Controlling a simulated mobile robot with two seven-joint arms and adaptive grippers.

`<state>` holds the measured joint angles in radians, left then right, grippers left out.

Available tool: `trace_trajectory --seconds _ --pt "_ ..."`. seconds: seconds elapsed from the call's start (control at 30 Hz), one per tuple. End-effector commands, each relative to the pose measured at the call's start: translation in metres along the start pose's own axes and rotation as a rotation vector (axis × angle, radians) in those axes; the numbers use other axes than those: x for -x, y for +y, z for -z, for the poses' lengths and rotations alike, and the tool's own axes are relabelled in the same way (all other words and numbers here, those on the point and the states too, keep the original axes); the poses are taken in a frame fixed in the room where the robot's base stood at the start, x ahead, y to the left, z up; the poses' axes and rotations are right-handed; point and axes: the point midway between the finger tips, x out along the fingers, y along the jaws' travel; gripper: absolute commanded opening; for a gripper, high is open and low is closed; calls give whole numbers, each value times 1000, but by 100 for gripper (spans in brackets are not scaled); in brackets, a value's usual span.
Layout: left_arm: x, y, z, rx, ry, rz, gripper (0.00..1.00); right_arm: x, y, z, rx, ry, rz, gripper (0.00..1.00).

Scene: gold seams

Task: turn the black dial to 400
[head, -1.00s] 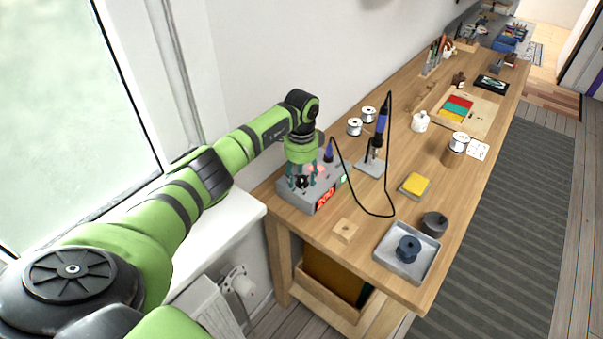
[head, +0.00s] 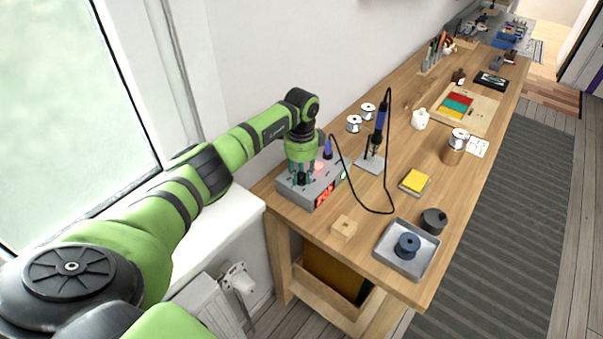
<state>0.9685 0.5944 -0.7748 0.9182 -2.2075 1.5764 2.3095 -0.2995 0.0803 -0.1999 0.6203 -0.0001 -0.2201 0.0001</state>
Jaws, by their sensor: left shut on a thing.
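A grey soldering station (head: 330,193) with a red lit display (head: 325,195) stands at the near left of the wooden bench; I cannot read the digits surely. My left gripper (head: 301,180) points down onto the top of the station and is shut on the black dial (head: 301,179), which is mostly hidden between its fingers. My right gripper is not in the view.
The soldering iron (head: 380,125) stands upright in its holder right of the station, its black cable looping over the bench. The wall is close behind.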

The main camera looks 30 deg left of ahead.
Motion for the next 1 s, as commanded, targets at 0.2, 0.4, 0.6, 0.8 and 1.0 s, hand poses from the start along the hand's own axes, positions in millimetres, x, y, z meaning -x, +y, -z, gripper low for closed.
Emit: trace_trajectory --seconds 0.2,0.4,0.6,0.8,1.0 --pt "-1 -2 -2 -156 -6 2 0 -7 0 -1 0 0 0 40" --pt "-1 -2 -3 -344 -6 2 0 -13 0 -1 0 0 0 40" --pt "-1 -2 -3 -534 -7 2 0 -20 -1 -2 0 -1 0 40" --pt "-1 -3 -3 -724 -7 2 0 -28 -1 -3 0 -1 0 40" --pt "-1 -3 -2 -913 -7 2 0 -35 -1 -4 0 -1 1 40"
